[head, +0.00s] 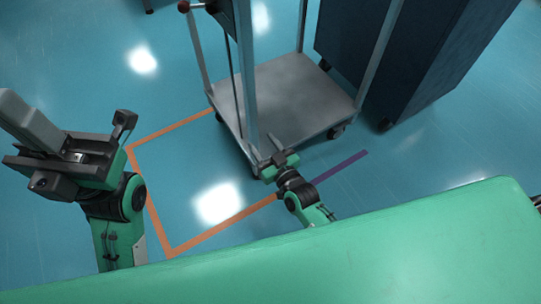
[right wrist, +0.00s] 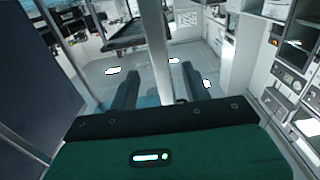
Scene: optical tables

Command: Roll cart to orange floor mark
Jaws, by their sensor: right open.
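The cart (head: 290,90) has a grey metal deck, upright posts and dark casters, and stands at upper middle in the head view. The orange floor mark (head: 160,245) is an outline left of and below the cart. The cart's left edge reaches the mark's upper line; the mark's right part is hidden. My right gripper (head: 272,157) is by the cart's near post (head: 246,80). In the right wrist view its fingers (right wrist: 157,88) are apart, with a post (right wrist: 155,45) showing between them; contact is unclear. My left gripper (head: 45,150) is at the left, away from the cart; its jaws are unclear.
A dark blue cabinet (head: 420,60) stands close to the cart's right side. A purple floor line (head: 340,166) runs right from near my right gripper. The floor inside the orange outline and to its left is clear. Equipment racks (right wrist: 290,70) line the right in the wrist view.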

